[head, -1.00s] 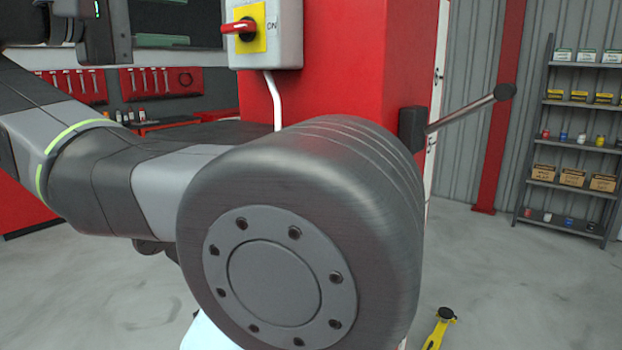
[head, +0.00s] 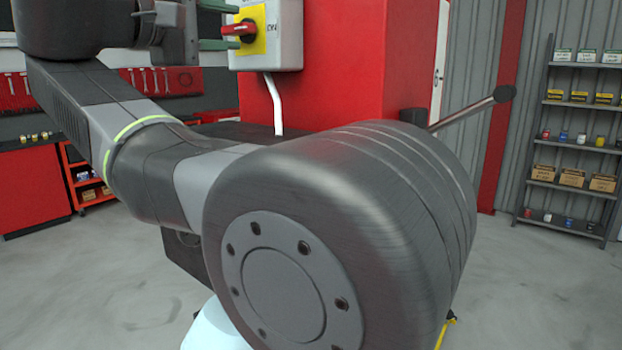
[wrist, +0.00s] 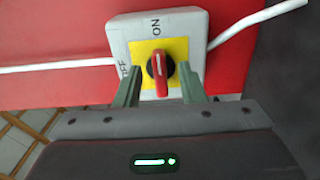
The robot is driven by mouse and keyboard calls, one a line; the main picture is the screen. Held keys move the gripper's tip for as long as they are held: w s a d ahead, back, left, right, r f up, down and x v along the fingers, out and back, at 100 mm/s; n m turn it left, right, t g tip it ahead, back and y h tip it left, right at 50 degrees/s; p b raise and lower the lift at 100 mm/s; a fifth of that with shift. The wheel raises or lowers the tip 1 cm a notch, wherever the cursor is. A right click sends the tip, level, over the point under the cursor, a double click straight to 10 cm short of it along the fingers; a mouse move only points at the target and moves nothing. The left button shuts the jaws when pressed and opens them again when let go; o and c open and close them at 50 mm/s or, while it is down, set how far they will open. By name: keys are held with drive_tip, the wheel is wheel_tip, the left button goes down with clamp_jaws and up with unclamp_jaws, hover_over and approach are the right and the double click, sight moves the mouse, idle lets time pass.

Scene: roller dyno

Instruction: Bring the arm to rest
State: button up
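My gripper (head: 226,25) is at the upper left in the head view, at the left of a grey switch box (head: 288,40). The box has a yellow plate (head: 258,16) and a red rotary knob (head: 237,29). In the wrist view, my gripper (wrist: 159,68) is open, with one green finger on each side of the red knob (wrist: 160,80). Gaps show between the fingers and the knob handle, and nothing is gripped. The handle lines up with the ON mark (wrist: 157,29); the OFF mark (wrist: 125,72) is to the left.
The box is on a red column (head: 350,70), with a white cable (head: 272,100) below it. A dark rod with a knob end (head: 470,108) sticks out right of the column. Shelving (head: 575,140) stands far right. Grey floor (head: 110,270) is open at lower left.

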drive_tip(key=x, duration=0.2)
drive_tip(key=shift+w+d, duration=0.2)
drive_tip(key=shift+d, duration=0.05)
drive_tip(key=shift+r+n+p, duration=0.25)
drive_tip(key=shift+n+p, duration=0.25)
drive_tip(key=shift+p, duration=0.05)
drive_tip(key=n+p, duration=0.1)
drive_tip(key=n, duration=0.1)
drive_tip(key=n+p, duration=0.1)
drive_tip(key=n, duration=0.2)
drive_tip(key=shift+a+r+p, duration=0.15)
drive_tip(key=shift+r+p, duration=0.05)
drive_tip(key=shift+p, duration=0.15)
drive_tip(key=shift+n, duration=0.3)
